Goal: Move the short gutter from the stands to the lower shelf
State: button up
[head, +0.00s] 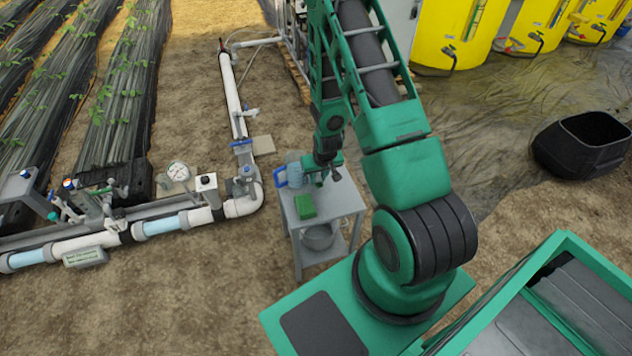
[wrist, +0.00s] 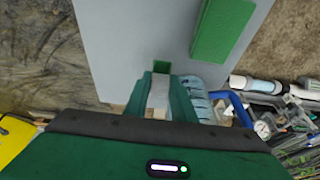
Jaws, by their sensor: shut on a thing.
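My gripper (head: 325,175) is just over the back of a small grey table (head: 342,199). In the wrist view, its green fingers (wrist: 158,98) are shut on a small pale grey thing, mostly hidden between them. I cannot tell whether it is the short gutter. I cannot make out a gutter on stands in either view. The table has a lower shelf (head: 341,246) with a grey bucket (head: 319,237) on it.
A green block (head: 305,206) lies on the tabletop, also in the wrist view (wrist: 222,30). A blue jug (head: 293,172) stands at the table's back left. White pipework (head: 232,95) runs along the left. A black tub (head: 584,143) and yellow tanks (head: 456,35) are right.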

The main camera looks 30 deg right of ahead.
notch_tip(320, 180, down, 2)
jog(key=shift+f, duration=0.1)
jog(key=o, duration=1)
